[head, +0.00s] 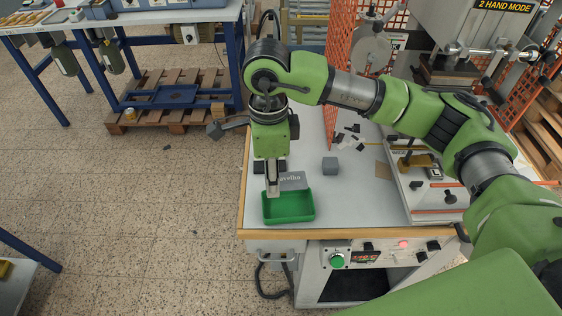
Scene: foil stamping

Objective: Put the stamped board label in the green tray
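The grey board label (294,181) with pale lettering, of which "avelho" can be read, shows at the back edge of the green tray. My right gripper (272,189) points down over the back left part of the tray. Its narrow fingers look shut on the label's left edge and hide the start of the lettering. The green tray (290,219) is at the table's front left corner, and its visible floor is bare. The label overlaps the tray's back rim in the picture; the gap between them is hard to judge. My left gripper is out of view.
A small grey block (330,166) stands behind the tray to the right. Dark and white scraps (350,135) lie farther back. The stamping machine (470,60) and its slanted bed (425,195) fill the right side. An orange mesh guard (342,75) stands at the back.

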